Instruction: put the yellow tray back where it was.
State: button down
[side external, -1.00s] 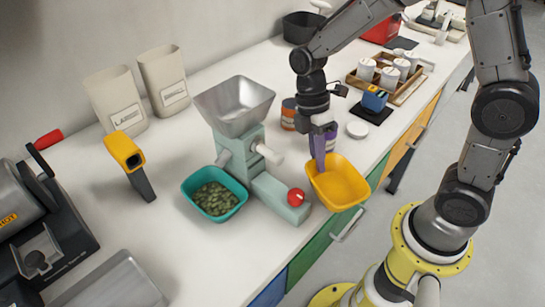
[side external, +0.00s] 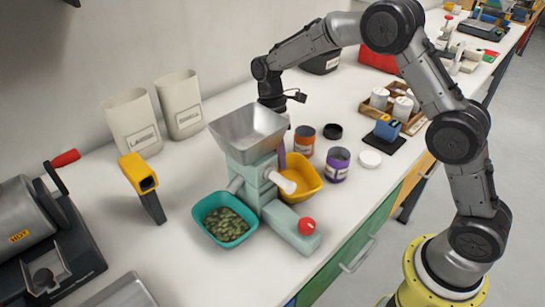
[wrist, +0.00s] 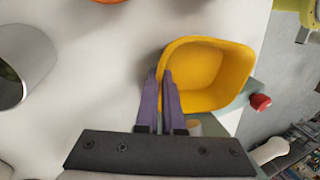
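The yellow tray (side external: 304,186) is empty and sits beside the pale green machine (side external: 292,228), on the far side from the teal tray, partly hidden by the machine's spout and hopper. My gripper's purple fingers (wrist: 161,105) are closed about the tray's near wall in the wrist view, where the tray (wrist: 215,75) opens toward the camera. In the side view my gripper (side external: 282,155) is mostly hidden behind the metal hopper (side external: 248,132). I cannot tell whether the tray touches the counter.
A teal tray (side external: 203,212) with green pieces stands left of the machine. White lids and a blue device (side external: 388,127) lie farther right. The counter's front right is clear.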

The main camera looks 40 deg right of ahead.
jog(key=w, duration=0.1)
jog(key=w+f, duration=0.1)
jog(key=shift+w, duration=0.35)
jog(key=shift+f, duration=0.25)
jog(key=shift+f, duration=0.1)
jog(key=c, duration=1)
grip_release()
jog(key=shift+f, duration=0.1)
jog(key=shift+c, duration=0.2)
